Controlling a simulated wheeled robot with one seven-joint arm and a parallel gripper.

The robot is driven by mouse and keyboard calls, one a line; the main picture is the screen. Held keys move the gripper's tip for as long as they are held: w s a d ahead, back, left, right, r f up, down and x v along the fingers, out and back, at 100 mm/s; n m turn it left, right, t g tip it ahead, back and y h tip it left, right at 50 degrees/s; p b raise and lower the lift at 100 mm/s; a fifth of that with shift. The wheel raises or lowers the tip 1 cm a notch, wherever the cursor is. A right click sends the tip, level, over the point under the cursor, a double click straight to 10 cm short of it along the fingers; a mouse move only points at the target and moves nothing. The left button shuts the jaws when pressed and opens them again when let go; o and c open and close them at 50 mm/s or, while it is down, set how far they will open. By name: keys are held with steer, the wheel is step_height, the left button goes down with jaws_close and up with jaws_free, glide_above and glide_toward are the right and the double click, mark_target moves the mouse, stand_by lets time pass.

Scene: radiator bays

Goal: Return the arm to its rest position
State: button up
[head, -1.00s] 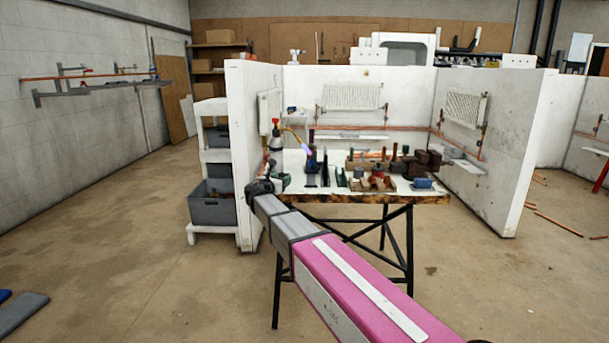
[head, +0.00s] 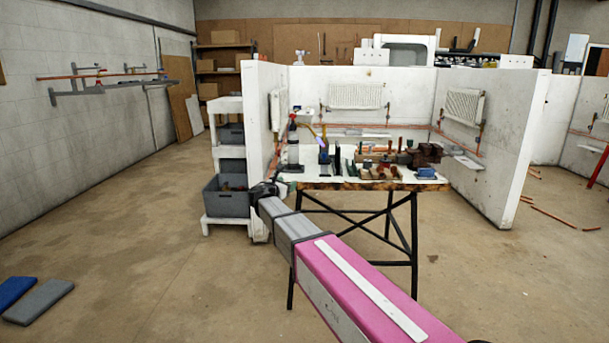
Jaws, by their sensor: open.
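My arm, pink then grey, reaches from the bottom right of the head view toward the near left corner of the workbench (head: 350,184). My gripper (head: 263,189) is the small dark end of the arm, just left of that corner in the picture. It is open, and I see nothing held in it. Its fingers are too small to make out clearly. The bench top carries a torch, a bottle, several tools and fittings and wooden blocks.
A white shelf with grey bins (head: 226,196) stands left of the bench, close behind my gripper in the picture. White bay walls (head: 495,150) with radiators (head: 355,96) enclose the bench. Blue and grey pads (head: 40,301) lie at lower left.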

steer(key=s+d+f+m+g+y, duration=0.1)
steer(key=s+d+f+m+g, duration=0.4)
steer(key=s+d+f+m, duration=0.35)
steer(key=s+d+f+m+g+y, duration=0.1)
steer(key=s+d+f+m+g, duration=0.4)
steer(key=d+f, duration=0.55)
steer(key=s+d+f+m+g+y, duration=0.1)
steer(key=s+d+f+m+y, duration=0.1)
steer(key=s+m, duration=0.3)
steer(key=s+d+f+m+g+y, duration=0.2)
steer(key=s+d+f+m, duration=0.1)
steer(key=s, duration=0.6)
steer(key=s+d+f+m+g+y, duration=0.2)
steer(key=s+f+m+y, duration=0.1)
steer(key=s+m, duration=0.4)
steer(key=shift+s+d+f, duration=0.15)
steer(key=shift+d+f, duration=0.15)
steer(key=shift+f, duration=0.1)
